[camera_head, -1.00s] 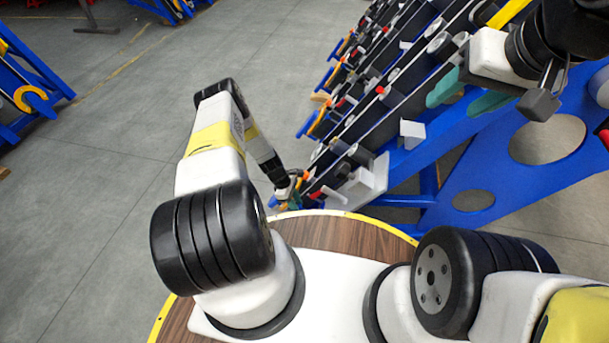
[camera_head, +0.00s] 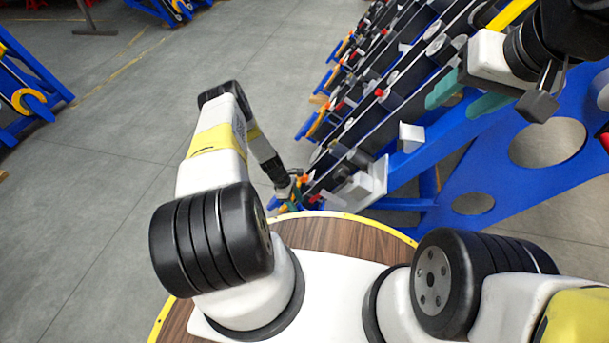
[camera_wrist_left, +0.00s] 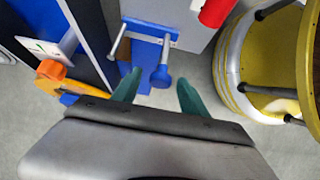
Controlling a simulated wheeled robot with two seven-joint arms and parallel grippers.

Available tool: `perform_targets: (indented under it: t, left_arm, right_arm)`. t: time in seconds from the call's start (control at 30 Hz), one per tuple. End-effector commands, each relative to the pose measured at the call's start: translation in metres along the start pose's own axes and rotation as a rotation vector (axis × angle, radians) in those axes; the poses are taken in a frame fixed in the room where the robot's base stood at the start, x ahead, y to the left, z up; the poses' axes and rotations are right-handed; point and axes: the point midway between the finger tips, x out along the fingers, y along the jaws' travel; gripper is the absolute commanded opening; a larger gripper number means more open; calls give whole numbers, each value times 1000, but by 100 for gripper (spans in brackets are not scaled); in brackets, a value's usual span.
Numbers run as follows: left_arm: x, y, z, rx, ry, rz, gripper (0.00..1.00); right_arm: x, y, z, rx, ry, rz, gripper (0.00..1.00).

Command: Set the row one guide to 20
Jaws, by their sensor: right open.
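In the left wrist view, my left gripper (camera_wrist_left: 158,92) has its two green fingers spread. A blue knob (camera_wrist_left: 160,78) on a blue guide part with a metal crossbar (camera_wrist_left: 152,37) lies between and just beyond the fingertips; I cannot tell whether they touch it. A white plate with small coloured marks (camera_wrist_left: 42,47) is at the left, its figures too small to read. In the head view, my left gripper (camera_head: 291,189) is at the near lower end of the harvester chassis rows (camera_head: 345,140). My right gripper (camera_head: 468,96) is open, with green fingers apart, over the chassis at upper right.
An orange part (camera_wrist_left: 62,78) sits left of the left fingers in the wrist view. A red cylinder (camera_wrist_left: 215,10) is at the top. A blue chassis frame (camera_head: 500,150) fills the right of the head view.

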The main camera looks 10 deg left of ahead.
Motion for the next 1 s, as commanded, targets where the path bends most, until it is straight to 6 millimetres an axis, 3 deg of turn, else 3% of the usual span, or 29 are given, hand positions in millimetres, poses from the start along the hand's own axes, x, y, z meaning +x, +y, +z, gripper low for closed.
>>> perform_targets:
  t: [0.23, 0.6, 1.0]
  left_arm:
    - [-11, 1, 0, 0, 1, 1, 51]
    - [-69, 1, 0, 0, 1, 1, 51]
    - [-78, 0, 0, 0, 0, 0, 51]
  right_arm:
    - [0, 0, 0, 0, 0, 0, 55]
    - [0, 0, 0, 0, 0, 0, 55]
    - [0, 0, 0, 0, 0, 0, 55]
